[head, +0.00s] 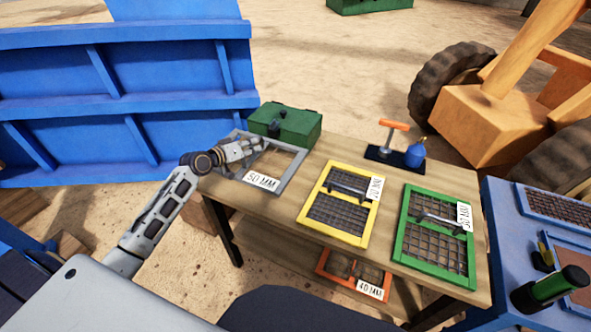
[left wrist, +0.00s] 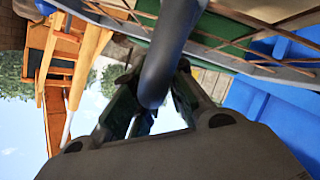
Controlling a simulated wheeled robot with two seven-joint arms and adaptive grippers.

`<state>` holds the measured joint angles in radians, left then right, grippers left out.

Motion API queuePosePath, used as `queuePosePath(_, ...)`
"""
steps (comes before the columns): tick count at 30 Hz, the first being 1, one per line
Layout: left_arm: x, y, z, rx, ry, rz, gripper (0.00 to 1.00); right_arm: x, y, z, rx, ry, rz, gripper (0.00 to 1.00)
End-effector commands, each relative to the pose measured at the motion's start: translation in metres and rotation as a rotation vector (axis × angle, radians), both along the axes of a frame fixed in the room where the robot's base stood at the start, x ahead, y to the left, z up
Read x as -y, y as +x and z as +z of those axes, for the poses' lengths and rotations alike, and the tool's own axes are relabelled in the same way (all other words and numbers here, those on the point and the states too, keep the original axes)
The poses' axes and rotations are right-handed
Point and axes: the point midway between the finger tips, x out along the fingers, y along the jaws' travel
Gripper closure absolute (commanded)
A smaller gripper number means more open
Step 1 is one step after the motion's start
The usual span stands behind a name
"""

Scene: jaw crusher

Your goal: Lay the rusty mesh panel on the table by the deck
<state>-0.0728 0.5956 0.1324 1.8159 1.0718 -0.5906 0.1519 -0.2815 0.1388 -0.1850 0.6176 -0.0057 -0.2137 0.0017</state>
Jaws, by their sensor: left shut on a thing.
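A grey-framed panel marked 50 MM (head: 294,167) is at the left end of the wooden table (head: 290,222). In the left wrist view its mesh bars look rusty brown (left wrist: 262,28). My left gripper (head: 257,147) is over this panel, coming from the left. In the left wrist view the gripper (left wrist: 150,108) is shut on the panel's dark, round handle (left wrist: 172,45). The panel looks nearly flat, at or just above the tabletop; I cannot tell whether it touches. The gripper hides part of its mesh. My right gripper is not in view.
A yellow panel (head: 311,192) and a green panel (head: 403,237) lie on the table. A green box (head: 298,124) and a tool stand (head: 381,153) are behind. An orange 40 MM panel (head: 335,282) is on the lower shelf. A blue machine (head: 515,235) stands right.

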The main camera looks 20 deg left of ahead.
Motion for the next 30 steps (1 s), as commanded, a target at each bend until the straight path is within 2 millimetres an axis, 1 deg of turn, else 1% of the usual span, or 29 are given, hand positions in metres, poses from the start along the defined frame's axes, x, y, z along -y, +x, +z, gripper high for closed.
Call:
queuePosePath(1, 0.000, 0.001, 0.003, 0.008, -0.001, 0.001, 1.00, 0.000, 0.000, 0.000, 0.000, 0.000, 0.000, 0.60)
queuePosePath(5, 0.000, 0.001, -0.003, 0.006, -0.002, 0.001, 1.00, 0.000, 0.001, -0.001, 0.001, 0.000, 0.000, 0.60)
queuePosePath(8, 0.000, 0.001, -0.012, 0.005, -0.002, 0.001, 1.00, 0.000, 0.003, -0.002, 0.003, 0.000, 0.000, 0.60)
queuePosePath(13, 0.000, 0.001, -0.033, 0.005, -0.003, 0.001, 1.00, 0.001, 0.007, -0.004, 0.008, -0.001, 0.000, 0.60)
queuePosePath(19, 0.000, 0.001, -0.053, 0.007, -0.003, 0.002, 1.00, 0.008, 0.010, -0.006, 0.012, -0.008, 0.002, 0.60)
queuePosePath(24, 0.000, 0.001, -0.059, 0.008, -0.001, 0.001, 1.00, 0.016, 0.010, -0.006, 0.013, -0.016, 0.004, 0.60)
queuePosePath(30, 0.000, 0.001, -0.058, 0.008, -0.001, 0.001, 1.00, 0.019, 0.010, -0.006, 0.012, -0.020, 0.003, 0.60)
